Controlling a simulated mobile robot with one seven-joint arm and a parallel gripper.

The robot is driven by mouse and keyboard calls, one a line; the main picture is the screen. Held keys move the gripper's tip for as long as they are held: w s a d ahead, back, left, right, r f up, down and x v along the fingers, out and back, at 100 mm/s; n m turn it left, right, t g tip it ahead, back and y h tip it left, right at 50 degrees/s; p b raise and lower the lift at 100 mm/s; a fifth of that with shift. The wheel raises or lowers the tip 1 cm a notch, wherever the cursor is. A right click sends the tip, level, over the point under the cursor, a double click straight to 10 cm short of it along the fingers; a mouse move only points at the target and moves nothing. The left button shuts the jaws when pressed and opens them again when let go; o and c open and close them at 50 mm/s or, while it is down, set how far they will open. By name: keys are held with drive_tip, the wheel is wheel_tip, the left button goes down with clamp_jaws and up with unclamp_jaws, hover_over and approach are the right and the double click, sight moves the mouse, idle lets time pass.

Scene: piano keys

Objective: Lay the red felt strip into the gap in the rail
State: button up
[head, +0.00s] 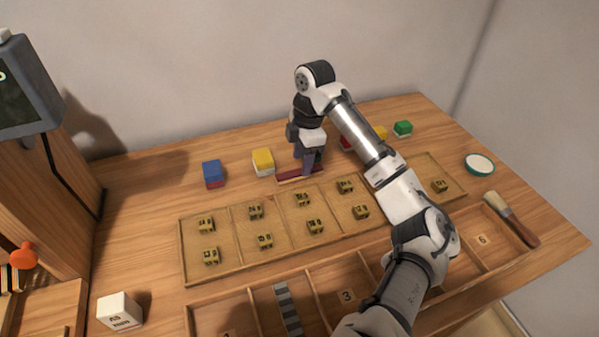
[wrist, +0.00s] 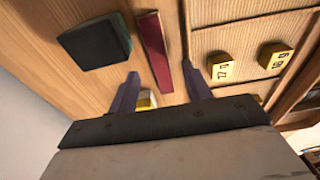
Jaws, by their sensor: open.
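The red felt strip (head: 290,175) lies on the wooden table, just behind the back edge of the shallow tray with numbered tags. It also shows in the wrist view (wrist: 154,50), long and dark red, reaching down between my finger tips. My gripper (head: 309,170) points down over the right part of the strip and hides some of it. In the wrist view my gripper (wrist: 160,72) is open, with one finger on each side of the strip's near end. I cannot tell whether the fingers touch it. I cannot make out the gap in the rail.
The tagged tray (head: 184,258) lies in front of the strip, with a numbered compartment tray (head: 347,296) nearer. A green block (head: 403,128), a round dish (head: 479,164) and a brush (head: 512,220) are right.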

sight(300, 171)
drive_tip(key=shift+s+a+f, duration=0.1)
drive_tip(key=shift+a+f, duration=0.1)
drive_tip(key=shift+f, duration=1.35)
drive_tip(key=shift+c, duration=0.3)
clamp_jaws()
drive_tip(key=shift+r, duration=0.15)
wheel_tip(300, 171, up, 20)
